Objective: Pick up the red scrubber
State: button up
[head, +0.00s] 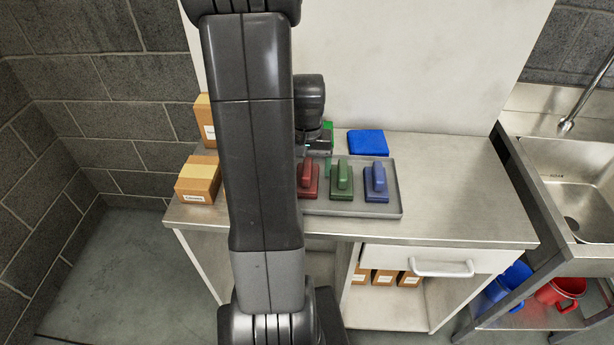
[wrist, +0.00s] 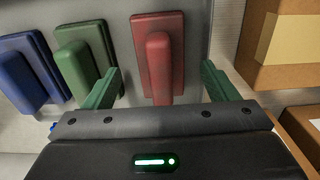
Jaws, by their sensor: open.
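The red scrubber (head: 308,182) sits on the grey tray (head: 390,207) on the metal counter, leftmost of a row of three. In the wrist view the red scrubber (wrist: 158,60) lies between and beyond the fingertips, its raised handle pointing toward my gripper (wrist: 160,80). My gripper is open, with one green finger on each side of the handle and nothing held. In the head view my gripper (head: 328,150) is partly hidden behind my arm, just behind the red scrubber. I cannot tell the height of the fingers relative to the handle.
A green scrubber (head: 341,182) and a blue scrubber (head: 376,182) stand to the right on the tray. The left finger is close to the green scrubber (wrist: 85,60). A blue cloth (head: 368,142) lies behind the tray. Cardboard boxes (head: 197,181) stand at the left. The counter's right is clear.

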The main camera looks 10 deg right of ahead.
jog(key=shift+f, duration=1.35)
jog(key=shift+c, duration=0.4)
jog(key=c, duration=1)
jog(key=shift+r, duration=0.1)
jog(key=shift+c, duration=0.2)
